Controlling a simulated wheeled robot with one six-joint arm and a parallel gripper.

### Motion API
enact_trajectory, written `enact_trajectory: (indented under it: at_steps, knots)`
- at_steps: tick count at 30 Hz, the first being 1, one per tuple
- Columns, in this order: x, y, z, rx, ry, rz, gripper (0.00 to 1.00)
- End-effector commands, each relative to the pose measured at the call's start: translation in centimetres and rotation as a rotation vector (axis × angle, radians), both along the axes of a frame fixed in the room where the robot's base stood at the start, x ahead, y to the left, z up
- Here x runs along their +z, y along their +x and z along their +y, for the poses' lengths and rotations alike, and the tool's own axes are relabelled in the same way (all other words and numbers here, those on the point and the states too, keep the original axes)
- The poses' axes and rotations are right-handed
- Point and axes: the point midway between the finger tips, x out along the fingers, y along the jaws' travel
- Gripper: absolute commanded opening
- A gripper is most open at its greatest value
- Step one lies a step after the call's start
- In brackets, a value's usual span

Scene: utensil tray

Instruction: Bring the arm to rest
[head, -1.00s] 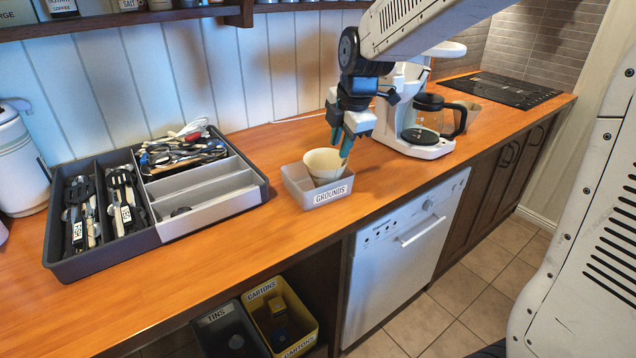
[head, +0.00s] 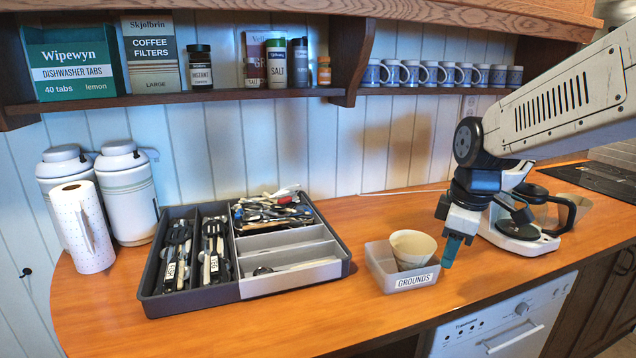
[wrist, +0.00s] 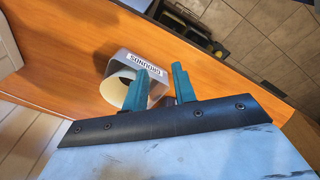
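My gripper (head: 453,250) hangs fingers-down just right of the grounds bin, in front of the coffee machine. Its two teal fingers stand apart in the wrist view (wrist: 160,80), with nothing held between them. The clear grounds bin (head: 401,281), labelled GROUNDS, stands on the counter near its front edge. A pale filter cone (head: 412,248) sits tilted in it. Both also show in the wrist view, the bin (wrist: 141,58) beyond the fingers and the cone (wrist: 114,90) partly behind the left finger.
A grey utensil tray (head: 150,303) with cutlery stands left on the wooden counter (head: 260,335). The white coffee machine (head: 510,222) with its glass pot (head: 545,212) stands close behind my gripper. A shelf (head: 240,97) with mugs and boxes runs above.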

Motion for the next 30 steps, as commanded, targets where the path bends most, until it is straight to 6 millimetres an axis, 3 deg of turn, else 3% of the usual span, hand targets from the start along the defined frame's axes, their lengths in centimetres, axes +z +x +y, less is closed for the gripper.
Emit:
enact_trajectory:
  at_steps: [9, 13, 18, 30]
  knots:
    - [0.7, -16.2, -0.7, -0.826, 0.036, 0.134, 0.27]
    - [0.5, -21.0, -1.0, -0.998, 0.041, 0.126, 0.27]
    - [0.5, -23.7, -1.1, -1.017, 0.064, 0.078, 0.27]
    - [1.2, -23.9, -1.1, -1.013, 0.084, 0.043, 0.27]
